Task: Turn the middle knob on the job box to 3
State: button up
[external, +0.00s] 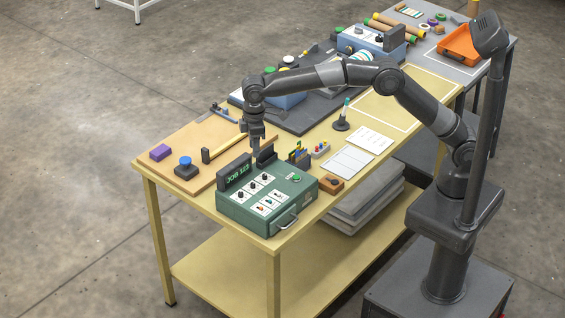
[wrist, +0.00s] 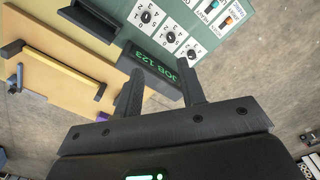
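The green job box (external: 290,213) stands at the near end of the yellow table, with a raised display reading "JOB 123" (external: 238,173). Its top has a row of three black knobs on white plates by the display and a row of coloured switches. The middle knob (external: 252,186) also shows in the wrist view (wrist: 170,37); its pointer setting is too small to read. My gripper (external: 258,142) is above and behind the box, pointing down. In the wrist view my gripper (wrist: 162,88) is open and empty, its fingers apart from the knobs, with the display beyond them.
A wooden board (external: 170,147) with a purple block (external: 160,152), a blue-topped button (external: 184,166) and a bar handle lies left of the box. A dark mat with a blue machine lies behind.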

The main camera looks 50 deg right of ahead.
aim_at(253, 183)
jog(key=f, duration=0.4)
jog(key=a+f, duration=0.1)
jog(key=f, duration=0.3)
jog(key=a+f, duration=0.1)
jog(key=f, duration=0.3)
jog(key=shift+s+f, duration=0.2)
jog(key=shift+s, duration=0.15)
grip_shut()
